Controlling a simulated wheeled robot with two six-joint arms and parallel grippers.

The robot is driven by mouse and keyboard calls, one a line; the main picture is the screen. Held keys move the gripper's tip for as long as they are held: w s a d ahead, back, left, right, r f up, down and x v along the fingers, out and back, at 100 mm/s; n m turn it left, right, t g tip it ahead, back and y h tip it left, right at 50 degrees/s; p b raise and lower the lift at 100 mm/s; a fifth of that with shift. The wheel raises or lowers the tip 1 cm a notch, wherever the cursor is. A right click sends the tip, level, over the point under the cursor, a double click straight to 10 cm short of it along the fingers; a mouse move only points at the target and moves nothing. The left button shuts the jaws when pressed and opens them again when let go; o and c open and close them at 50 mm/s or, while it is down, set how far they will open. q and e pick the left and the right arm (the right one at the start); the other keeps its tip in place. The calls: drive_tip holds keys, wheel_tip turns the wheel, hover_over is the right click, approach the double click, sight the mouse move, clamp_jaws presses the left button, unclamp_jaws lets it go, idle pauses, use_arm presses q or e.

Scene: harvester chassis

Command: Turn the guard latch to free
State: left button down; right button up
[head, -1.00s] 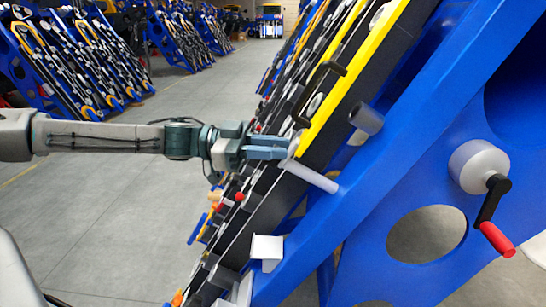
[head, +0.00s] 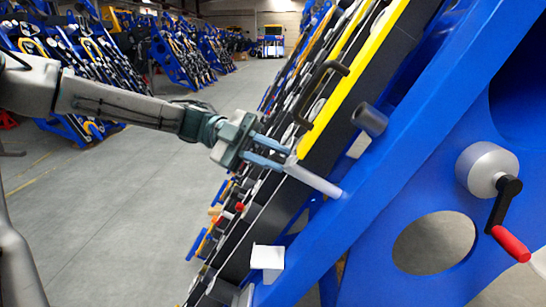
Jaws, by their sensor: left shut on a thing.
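The guard latch appears to be the pale grey piece with a round rod (head: 316,179) on the sloping chassis side, beside the blue beam. The rod slants down to the right, and its far end lies against or in front of the beam. My left gripper (head: 284,156) comes in from the left, tilted down to the right. Its two blue-grey fingers are shut on the pale grey piece at the rod's upper left end. The fingers hide part of that piece, so its exact shape is unclear. My right gripper is not in view.
A black handle (head: 322,90) and a dark grey cylinder (head: 370,119) stick out above the latch. A crank with a red grip (head: 511,243) is at the right on the blue frame (head: 375,230). A white block (head: 267,259) sits below. Open floor lies left.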

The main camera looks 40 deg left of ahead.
use_arm(q)
drive_tip(key=m, duration=0.1)
drive_tip(key=m+g+y, duration=0.1)
drive_tip(key=m, duration=0.1)
drive_tip(key=shift+s+f, duration=0.1)
drive_tip(key=shift+f, duration=0.1)
drive_tip(key=shift+s+a+f+m+g+y+b, duration=0.15)
drive_tip(key=shift+m+g+y, duration=0.25)
drive_tip(key=shift+m, duration=0.65)
drive_tip(key=shift+d+f+m+g+y+b, duration=0.1)
drive_tip(key=shift+m+g+y+b, duration=0.3)
drive_tip(key=shift+m, duration=0.65)
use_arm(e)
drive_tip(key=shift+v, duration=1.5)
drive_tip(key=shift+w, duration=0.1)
use_arm(q)
drive_tip(key=c, duration=1.5)
unclamp_jaws()
drive_tip(key=shift+a, duration=0.1)
drive_tip(key=v, duration=1.1)
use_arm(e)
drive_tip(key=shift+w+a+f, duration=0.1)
